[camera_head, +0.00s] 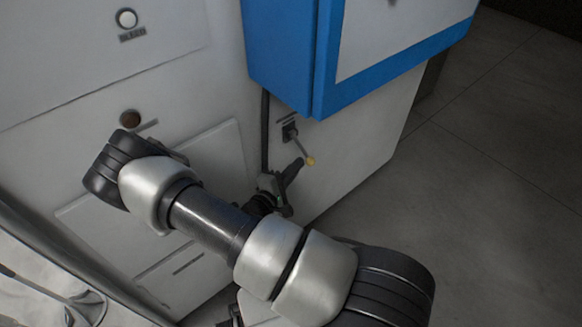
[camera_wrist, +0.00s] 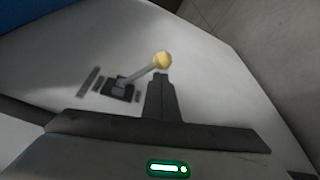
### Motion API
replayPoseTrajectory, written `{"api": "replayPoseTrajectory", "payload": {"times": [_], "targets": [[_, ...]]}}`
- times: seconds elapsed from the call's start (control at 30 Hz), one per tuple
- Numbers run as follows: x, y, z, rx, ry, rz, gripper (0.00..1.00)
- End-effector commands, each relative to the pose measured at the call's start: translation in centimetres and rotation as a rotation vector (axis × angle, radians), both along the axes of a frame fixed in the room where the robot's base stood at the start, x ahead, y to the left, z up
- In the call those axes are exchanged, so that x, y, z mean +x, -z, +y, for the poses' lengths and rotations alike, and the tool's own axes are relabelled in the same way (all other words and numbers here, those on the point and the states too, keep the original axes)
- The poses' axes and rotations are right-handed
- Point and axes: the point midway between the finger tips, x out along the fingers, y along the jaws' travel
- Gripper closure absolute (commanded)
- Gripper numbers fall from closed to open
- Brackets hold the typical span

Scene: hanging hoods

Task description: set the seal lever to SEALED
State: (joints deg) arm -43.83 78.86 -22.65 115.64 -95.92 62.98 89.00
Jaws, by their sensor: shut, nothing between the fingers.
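The seal lever is a thin grey rod with a yellow knob (camera_head: 310,161) on a dark base plate (camera_head: 289,131), on the white cabinet face below the blue box. In the head view the rod slants down and right from its base. In the wrist view the lever (camera_wrist: 141,73) leans up and right, its knob near the fingertips. My gripper (camera_head: 299,164) is shut and empty, its tips close beside the knob; it also shows in the wrist view (camera_wrist: 160,78). I cannot tell whether they touch. The lever's markings are too small to read.
A blue box (camera_head: 285,60) with a pale front panel overhangs the lever from above. A white button (camera_head: 126,18) and a brown knob (camera_head: 130,118) are on the cabinet at left. Open floor lies at right.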

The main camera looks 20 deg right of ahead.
Motion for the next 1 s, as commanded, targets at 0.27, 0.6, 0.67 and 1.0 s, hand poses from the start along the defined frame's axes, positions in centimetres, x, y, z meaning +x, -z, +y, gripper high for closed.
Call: {"api": "replayPoseTrajectory", "payload": {"times": [0.27, 0.6, 0.67, 1.0], "targets": [[0.0, -0.1, 0.0, 0.0, 0.0, 0.002, 1.0], [-0.3, -0.6, -0.1, -0.023, 0.001, 0.061, 1.0], [-0.4, -0.7, -0.1, -0.026, 0.001, 0.069, 1.0], [-1.0, -2.4, -0.4, -0.077, 0.003, 0.211, 1.0]]}}
